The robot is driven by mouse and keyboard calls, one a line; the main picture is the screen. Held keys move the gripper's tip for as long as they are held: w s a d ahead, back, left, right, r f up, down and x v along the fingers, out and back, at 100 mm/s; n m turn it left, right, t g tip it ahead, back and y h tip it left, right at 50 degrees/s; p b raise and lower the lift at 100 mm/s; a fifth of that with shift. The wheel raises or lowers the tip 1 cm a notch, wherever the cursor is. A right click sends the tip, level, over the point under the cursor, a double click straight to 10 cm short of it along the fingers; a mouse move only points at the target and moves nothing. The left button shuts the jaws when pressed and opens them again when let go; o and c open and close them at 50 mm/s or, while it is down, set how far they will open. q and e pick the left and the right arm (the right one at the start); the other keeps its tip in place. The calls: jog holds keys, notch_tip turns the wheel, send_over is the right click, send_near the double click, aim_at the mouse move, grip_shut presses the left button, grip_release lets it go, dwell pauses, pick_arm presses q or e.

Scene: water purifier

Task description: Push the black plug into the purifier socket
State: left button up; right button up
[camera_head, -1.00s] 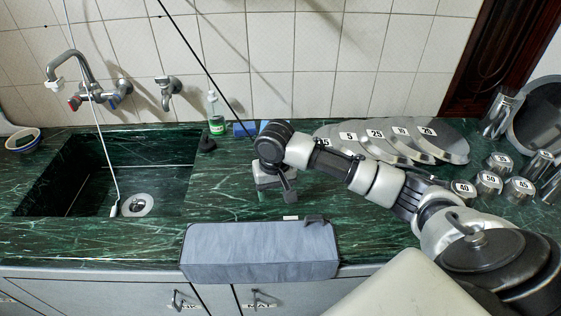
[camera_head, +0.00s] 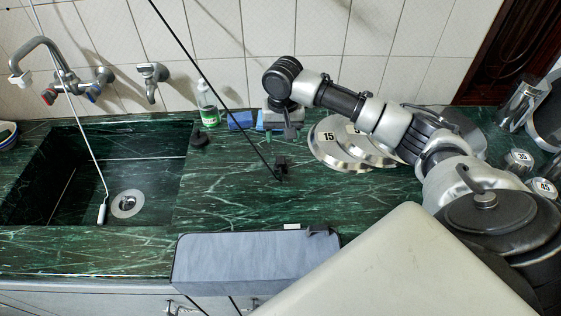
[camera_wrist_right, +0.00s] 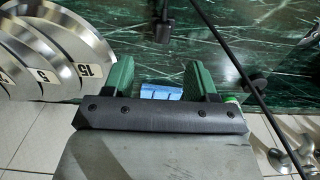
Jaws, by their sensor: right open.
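A small black plug-like piece (camera_head: 281,166) stands on the green counter at the foot of a slanting black cable. It also shows near the top of the right wrist view (camera_wrist_right: 165,24). The grey box (camera_head: 235,262), which seems to be the purifier, lies at the counter's front edge with a black fitting (camera_head: 318,230) on its top right corner. I cannot make out a socket opening. My right gripper (camera_head: 281,132) is at the back of the counter, behind the plug. Its green fingers (camera_wrist_right: 159,78) are open, with nothing held between them. My left gripper is not in view.
Numbered metal discs (camera_head: 352,142) lie right of the gripper. Blue blocks (camera_head: 240,121), a soap bottle (camera_head: 207,104) and a black stopper-like piece (camera_head: 199,138) stand at the back left. The sink (camera_head: 90,195) is at left.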

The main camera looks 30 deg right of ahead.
send_over(281, 159)
jog(key=f, duration=0.5)
jog(key=shift+s, duration=0.25)
jog(key=shift+f, duration=0.4)
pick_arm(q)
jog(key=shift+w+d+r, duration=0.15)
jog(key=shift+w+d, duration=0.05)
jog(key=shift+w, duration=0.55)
pick_arm(e)
jog(key=shift+f, duration=0.3)
jog(key=f, duration=0.3)
jog(key=f+p, duration=0.1)
jog(key=shift+w+f, duration=0.3)
jog(key=shift+f, duration=0.05)
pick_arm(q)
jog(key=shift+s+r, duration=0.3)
pick_arm(e)
jog(key=shift+a, duration=0.1)
jog(key=shift+c, duration=0.4)
